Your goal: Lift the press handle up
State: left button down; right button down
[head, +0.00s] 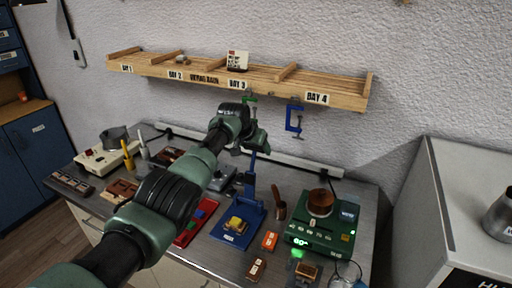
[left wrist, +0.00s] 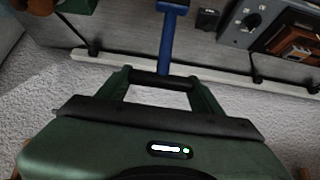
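The blue press (head: 229,239) stands on the bench with a yellow piece (head: 236,224) on its base. Its blue lever (head: 252,163) rises steeply toward my left gripper (head: 256,142). In the left wrist view the blue lever (left wrist: 168,42) ends in a dark crossbar grip (left wrist: 160,79). The fingers of my left gripper (left wrist: 161,86) stand at the two ends of this grip and appear closed on it. In the head view my gripper partly hides the handle's top. My right gripper is in neither view.
A wooden shelf (head: 205,76) with day labels hangs above, with a blue clamp (head: 294,118) below it. A green scale (head: 318,237) stands right of the press, a red tray (head: 190,232) left. A grey cabinet (head: 455,170) bounds the right.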

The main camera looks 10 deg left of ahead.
pick_arm(q)
jog(key=shift+c, duration=2)
grip_release()
jog(key=shift+s+f, duration=0.25)
jog(key=shift+f, duration=0.3)
jog(key=shift+o, duration=0.6)
jog(key=shift+w+r, duration=0.1)
jog(key=shift+w, duration=0.05)
jog(key=shift+r, duration=0.25)
jog(key=shift+s+r, duration=0.2)
jog(key=shift+r, duration=0.1)
jog(key=b+v, duration=0.1)
jog(key=v, duration=0.5)
jog(key=shift+s+r+b, duration=0.2)
jog(key=shift+s+b, duration=0.1)
jog(key=shift+b, duration=0.1)
jog(key=shift+a, duration=0.1)
